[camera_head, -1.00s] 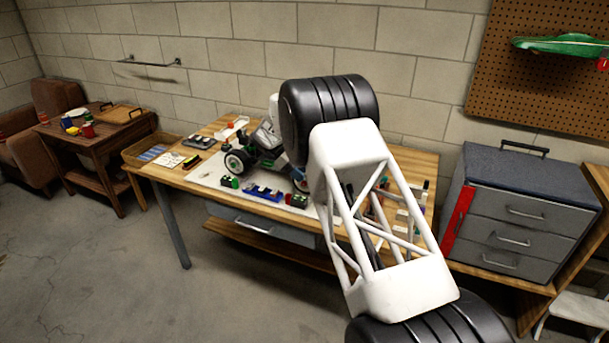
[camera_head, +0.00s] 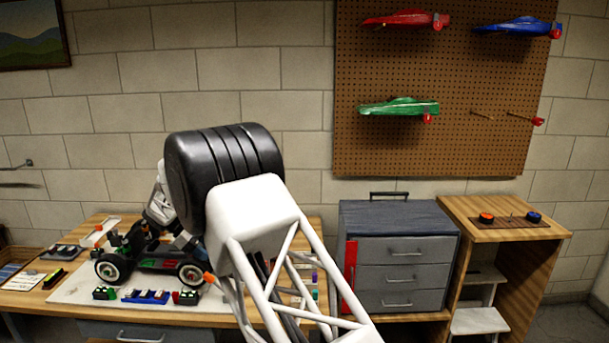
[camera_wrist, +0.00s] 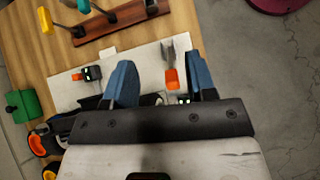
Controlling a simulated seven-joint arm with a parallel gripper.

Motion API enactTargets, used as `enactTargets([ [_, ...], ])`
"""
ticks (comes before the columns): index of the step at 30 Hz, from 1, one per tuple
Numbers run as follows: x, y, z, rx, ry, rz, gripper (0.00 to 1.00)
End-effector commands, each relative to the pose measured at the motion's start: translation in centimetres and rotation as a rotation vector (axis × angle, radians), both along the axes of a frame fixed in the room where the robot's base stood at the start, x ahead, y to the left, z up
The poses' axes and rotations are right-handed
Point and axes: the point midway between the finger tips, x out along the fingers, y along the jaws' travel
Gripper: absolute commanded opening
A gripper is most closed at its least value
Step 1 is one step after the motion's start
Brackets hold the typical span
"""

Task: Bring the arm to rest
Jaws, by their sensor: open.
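My gripper (camera_wrist: 163,82) shows in the wrist view with its two blue fingers apart, open and with nothing held between them. An orange-tipped tool with a grey end (camera_wrist: 171,80) lies below, in line with the gap between the fingers. In the head view my white and black arm reaches over the workbench (camera_head: 215,318), and its own links hide most of the gripper. The RC car (camera_head: 150,262) stands on a white mat (camera_head: 75,290) on the bench, left of my arm. In the wrist view the bench top (camera_wrist: 40,75) is below the gripper.
Small green, blue and red blocks (camera_head: 145,296) lie in front of the car. A grey drawer cabinet (camera_head: 400,260) stands right of the bench. A pegboard (camera_head: 445,140) with model car bodies hangs on the wall. The wrist view shows a tool rack (camera_wrist: 115,22) and bare floor (camera_wrist: 270,90).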

Motion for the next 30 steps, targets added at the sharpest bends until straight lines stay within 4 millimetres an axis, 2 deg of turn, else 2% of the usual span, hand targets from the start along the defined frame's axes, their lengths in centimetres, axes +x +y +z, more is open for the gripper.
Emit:
enactTargets([
  [1, -0.1, -1.4, 1.2, 0.014, -0.010, -0.018, 0.51],
  [6, -1.0, -5.6, 4.5, 0.065, -0.045, -0.081, 0.51],
  [17, -4.0, -14.3, 10.4, 0.168, -0.123, -0.218, 0.51],
  [30, -9.8, -24.3, 16.2, 0.287, -0.226, -0.393, 0.51],
])
